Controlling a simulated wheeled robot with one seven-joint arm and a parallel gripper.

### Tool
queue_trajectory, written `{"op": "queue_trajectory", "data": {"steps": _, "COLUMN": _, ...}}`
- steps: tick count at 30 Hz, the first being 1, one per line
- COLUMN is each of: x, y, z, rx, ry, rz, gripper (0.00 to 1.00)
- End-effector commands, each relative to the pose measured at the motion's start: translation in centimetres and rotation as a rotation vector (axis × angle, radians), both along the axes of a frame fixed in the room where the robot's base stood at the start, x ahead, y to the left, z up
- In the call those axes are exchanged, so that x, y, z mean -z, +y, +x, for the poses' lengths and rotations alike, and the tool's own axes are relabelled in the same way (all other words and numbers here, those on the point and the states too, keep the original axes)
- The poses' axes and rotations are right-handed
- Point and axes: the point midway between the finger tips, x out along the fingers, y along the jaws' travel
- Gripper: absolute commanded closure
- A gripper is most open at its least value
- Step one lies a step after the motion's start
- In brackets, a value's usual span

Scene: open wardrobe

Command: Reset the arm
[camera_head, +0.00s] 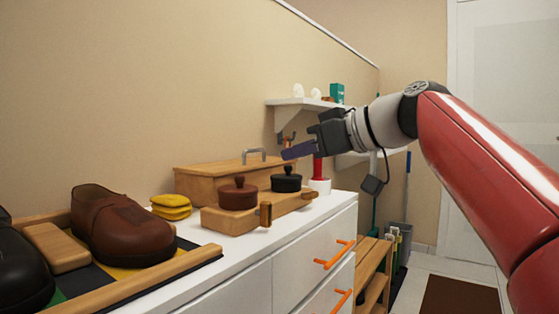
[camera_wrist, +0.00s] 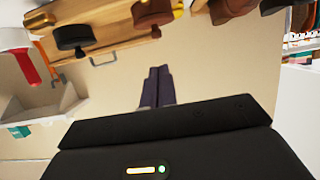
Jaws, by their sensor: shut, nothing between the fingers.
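My arm reaches in from the right in the head view, with a red link and a grey wrist. My gripper (camera_head: 298,150) is raised above the white cabinet, in front of the wall shelf and over the back end of the wooden box. Its dark fingers point left and are together with nothing between them. In the wrist view the two fingers of my gripper (camera_wrist: 157,88) lie side by side against the beige wall. The gripper appears clear of the things on the cabinet.
A wooden box (camera_head: 200,184) and a tray with a brown pot (camera_head: 238,196) and a black pot (camera_head: 286,181) stand on the white cabinet (camera_head: 240,262). A wall shelf (camera_head: 290,103) is behind my gripper.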

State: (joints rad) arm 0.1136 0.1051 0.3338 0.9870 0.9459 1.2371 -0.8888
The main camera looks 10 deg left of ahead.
Motion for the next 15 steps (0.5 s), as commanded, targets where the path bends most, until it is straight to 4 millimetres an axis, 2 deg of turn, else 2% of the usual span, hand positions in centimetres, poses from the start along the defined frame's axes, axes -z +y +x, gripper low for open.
{"op": "queue_trajectory", "data": {"steps": 4, "x": 0.6, "y": -0.7, "z": -0.5, "rx": 0.033, "ry": 0.031, "rz": -0.022, "gripper": 1.0}}
{"op": "queue_trajectory", "data": {"steps": 7, "x": 2.8, "y": -1.5, "z": -1.2, "rx": 0.12, "ry": 0.108, "rz": -0.078, "gripper": 1.0}}
{"op": "queue_trajectory", "data": {"steps": 11, "x": 7.8, "y": -4.3, "z": -3.1, "rx": 0.316, "ry": 0.253, "rz": -0.18, "gripper": 1.0}}
{"op": "queue_trajectory", "data": {"steps": 15, "x": 14.1, "y": -9.2, "z": -6.4, "rx": 0.551, "ry": 0.395, "rz": -0.276, "gripper": 1.0}}
